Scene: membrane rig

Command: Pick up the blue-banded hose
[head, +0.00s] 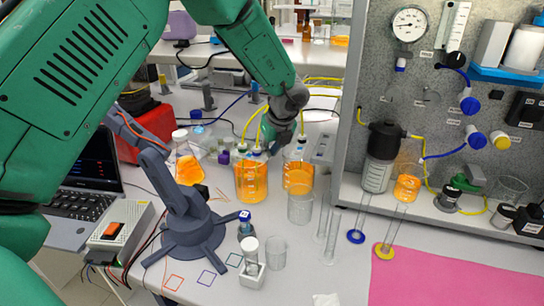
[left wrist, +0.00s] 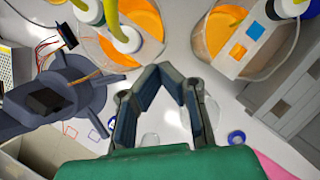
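Two yellow hoses rise from beakers of orange liquid, the left beaker (head: 251,184) and the right beaker (head: 298,176). In the left wrist view a yellow hose (left wrist: 110,18) with a white end stands at the left beaker. A white-and-blue end shows at the top right. I cannot tell for sure which hose bears the blue band. My left gripper (head: 272,136) is above and behind the beakers in the head view. My right gripper is not in view.
A small dark blue-grey arm (head: 189,222) stands left of the beakers, beside a laptop (head: 75,200). A grey panel (head: 440,90) with gauge, hoses and blue knobs stands on the right. Empty glassware (head: 300,205) crowds the front. A pink mat (head: 450,282) lies clear at front right.

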